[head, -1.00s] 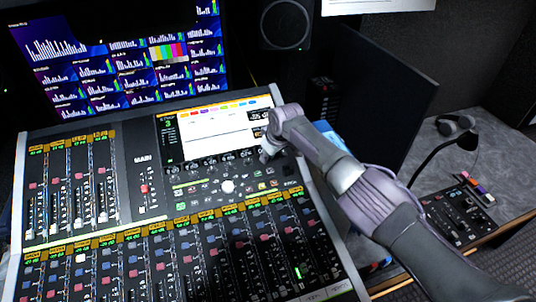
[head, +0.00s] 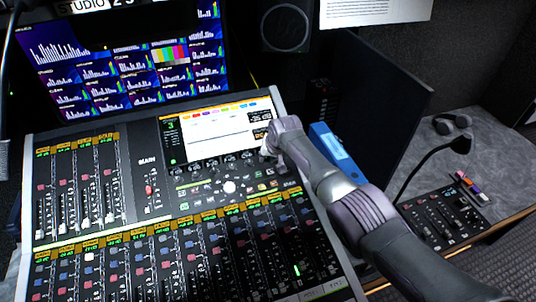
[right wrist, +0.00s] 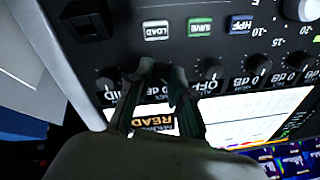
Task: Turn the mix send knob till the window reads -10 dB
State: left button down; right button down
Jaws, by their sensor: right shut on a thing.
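My right gripper (head: 267,151) is at the right end of the knob row below the console's screen (head: 222,133). In the right wrist view its fingers (right wrist: 163,72) are shut on a small dark knob, mostly hidden between them. My left gripper is not in view.
The console's faders (head: 148,190) fill the space left of and below the gripper. A microphone (head: 461,144) and a small control box (head: 443,218) are further right.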

jog(key=shift+m, duration=1.1)
jog(key=shift+p, duration=0.3)
jog(key=c, duration=1)
grip_release()
jog(key=shift+c, duration=0.2)
jog(key=shift+s+d+r, duration=0.1)
jog(key=shift+s+r, duration=0.15)
jog(key=shift+r, duration=0.35)
jog(key=v, duration=1)
jog(key=shift+s+r, duration=0.25)
jog(key=shift+s, duration=0.1)
